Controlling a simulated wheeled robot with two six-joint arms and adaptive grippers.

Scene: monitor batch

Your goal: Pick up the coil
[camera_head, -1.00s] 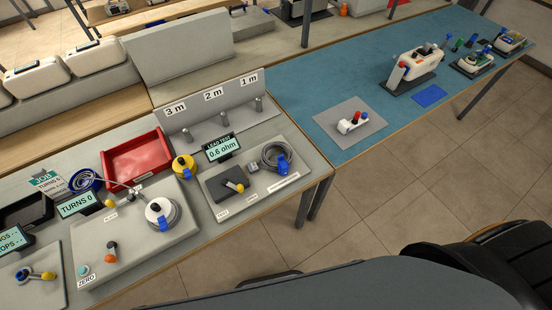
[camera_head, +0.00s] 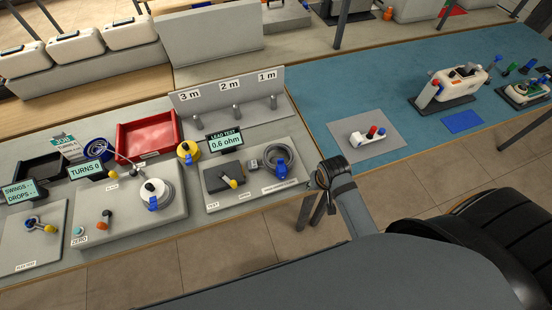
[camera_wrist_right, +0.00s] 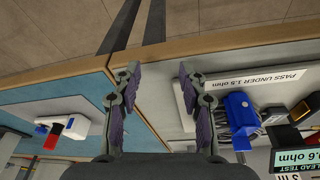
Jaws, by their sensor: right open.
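A grey cable coil (camera_head: 284,153) with a blue connector lies at the right end of the lead test board in the head view. In the right wrist view its blue connector (camera_wrist_right: 238,113) is at the right, with grey loops partly hidden behind it. My right gripper (camera_head: 318,180) is just right of the board, near the table's front corner. In the right wrist view its two fingers (camera_wrist_right: 158,80) are apart with nothing between them, and the coil is outside them to the right. My left gripper is not in view.
The lead test display (camera_head: 225,142) reads 0.6 ohm. A grey holder (camera_head: 240,98) with pegs marked 3 m, 2 m and 1 m stands behind the coil. A turns counter (camera_head: 120,220) and a red tray (camera_head: 148,136) are left. A blue mat (camera_head: 370,90) covers the right table.

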